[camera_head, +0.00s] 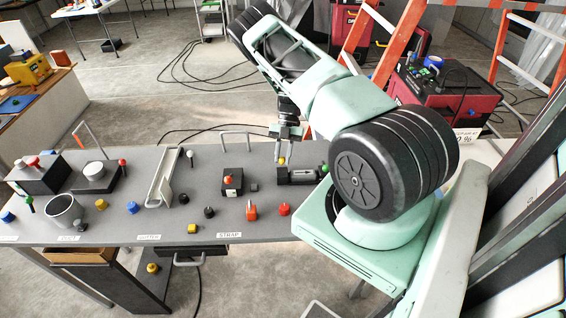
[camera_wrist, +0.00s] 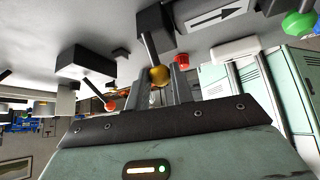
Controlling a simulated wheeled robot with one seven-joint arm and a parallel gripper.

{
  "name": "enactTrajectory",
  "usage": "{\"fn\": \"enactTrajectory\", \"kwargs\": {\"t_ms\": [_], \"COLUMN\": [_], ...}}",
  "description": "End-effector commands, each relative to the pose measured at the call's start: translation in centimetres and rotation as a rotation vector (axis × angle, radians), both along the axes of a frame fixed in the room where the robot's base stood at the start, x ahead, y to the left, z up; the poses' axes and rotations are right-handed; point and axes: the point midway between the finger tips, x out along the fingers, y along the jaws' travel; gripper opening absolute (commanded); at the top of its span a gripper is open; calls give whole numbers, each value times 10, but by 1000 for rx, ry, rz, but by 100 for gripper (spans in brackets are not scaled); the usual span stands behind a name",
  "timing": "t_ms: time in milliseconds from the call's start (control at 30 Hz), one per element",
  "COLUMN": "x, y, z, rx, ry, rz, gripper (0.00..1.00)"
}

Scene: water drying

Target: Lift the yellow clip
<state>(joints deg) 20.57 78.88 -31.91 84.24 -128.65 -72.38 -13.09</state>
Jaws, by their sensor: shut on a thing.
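The yellow clip (camera_head: 281,160) shows as a small yellow ball at the end of a short metal lever. The lever stands on a dark block (camera_head: 298,177) at the right end of the grey table. In the wrist view the yellow ball (camera_wrist: 159,77) sits between my fingers, with its lever reaching up to a dark mount. My gripper (camera_head: 286,152) points down over the block and is shut on the ball. The fingers (camera_wrist: 158,90) also show in the wrist view, one on each side of it. Whether the lever has tilted I cannot tell.
The grey table (camera_head: 130,232) holds several knobs and blocks. A black box with an orange knob (camera_head: 232,181) stands left of my gripper. An orange clip (camera_head: 251,210) and a red knob (camera_head: 284,209) lie nearer. A green knob (camera_head: 325,168) is close on the right.

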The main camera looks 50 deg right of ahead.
Motion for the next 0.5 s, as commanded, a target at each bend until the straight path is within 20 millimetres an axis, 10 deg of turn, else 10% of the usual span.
{"fn": "enactTrajectory", "kwargs": {"t_ms": [500], "x": [16], "y": [-21], "z": [-6], "rx": [322], "ry": [271], "rz": [-3], "gripper": [0]}}
